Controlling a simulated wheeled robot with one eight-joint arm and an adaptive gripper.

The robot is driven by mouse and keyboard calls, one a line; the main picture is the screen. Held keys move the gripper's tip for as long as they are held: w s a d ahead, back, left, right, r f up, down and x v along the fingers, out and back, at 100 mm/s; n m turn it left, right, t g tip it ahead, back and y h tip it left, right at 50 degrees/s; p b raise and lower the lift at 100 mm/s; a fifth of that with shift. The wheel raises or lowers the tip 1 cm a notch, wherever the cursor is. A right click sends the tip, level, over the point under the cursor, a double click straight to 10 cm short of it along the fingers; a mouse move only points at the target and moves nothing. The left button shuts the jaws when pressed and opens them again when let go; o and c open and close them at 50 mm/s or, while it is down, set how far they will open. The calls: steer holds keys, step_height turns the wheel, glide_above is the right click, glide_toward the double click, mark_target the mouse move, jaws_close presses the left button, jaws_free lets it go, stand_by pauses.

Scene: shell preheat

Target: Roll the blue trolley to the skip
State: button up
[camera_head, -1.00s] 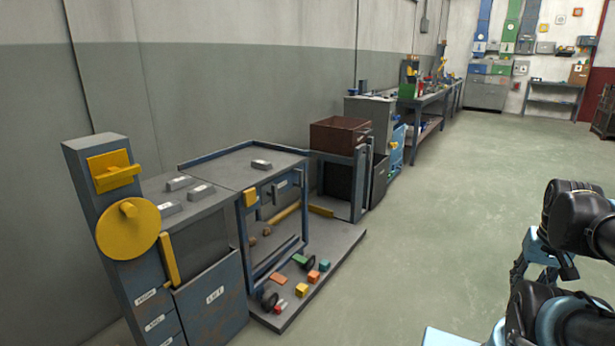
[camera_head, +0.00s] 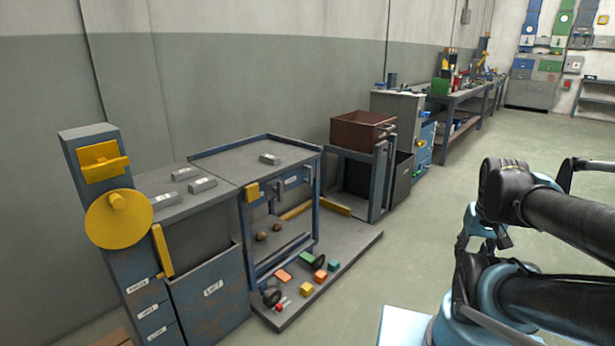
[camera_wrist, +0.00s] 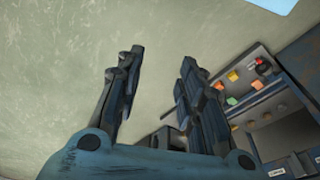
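The blue trolley (camera_head: 316,205) has a blue frame, a grey tray top and small dark wheels. It stands on a low grey platform beside the left-hand cabinet, with a grey bar on its top. A brown open box (camera_head: 362,131) sits on a dark frame just beyond it; I cannot tell whether this is the skip. My gripper (camera_wrist: 160,62) shows in the wrist view with its two fingers apart and nothing between them. It is over bare floor, away from the trolley, which seems to show partly at the right of that view.
A blue-grey cabinet (camera_head: 210,290) with a yellow disc (camera_head: 119,218) and several grey bars stands left of the trolley. Small coloured blocks (camera_head: 306,289) lie on the platform (camera_head: 345,262). Benches line the wall beyond.

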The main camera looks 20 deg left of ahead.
mark_target(312, 174)
steer(key=w+a+r+m+t+y, duration=0.1)
steer(key=w+a+r+m+y, duration=0.2)
steer(key=w+a, duration=0.7)
steer(key=w+a+r+m+y, duration=0.2)
steer(key=w+a+m+y, duration=0.2)
steer(key=w+a, duration=0.6)
steer(key=w+a+r+m+t+y, duration=0.1)
steer(key=w+a+r+m+y, duration=0.2)
steer(key=w+a, duration=0.75)
steer(key=w+a+f+m+t+y, duration=0.1)
steer(key=w+a+f+m+y, duration=0.15)
steer(key=w, duration=0.35)
steer(key=w+a+f+m+y, duration=0.1)
steer(key=w+a+f+m, duration=0.25)
steer(key=w, duration=0.25)
steer(key=w+a+f+m+t+y, duration=0.25)
steer(key=w+a+f+m, duration=0.25)
steer(key=a+f+m, duration=0.45)
steer(key=w+a+n, duration=0.1)
steer(key=w+a, duration=0.1)
steer(key=a, duration=0.3)
steer(key=w+a+f+n, duration=0.1)
steer(key=w+a, duration=0.1)
steer(key=a, duration=0.3)
steer(key=w+a+n+g, duration=0.1)
steer(key=w+a, duration=0.1)
steer(key=a, duration=0.3)
steer(key=shift+w+f+y, duration=0.15)
steer(key=shift+w+y, duration=0.1)
steer(key=shift+y, duration=0.05)
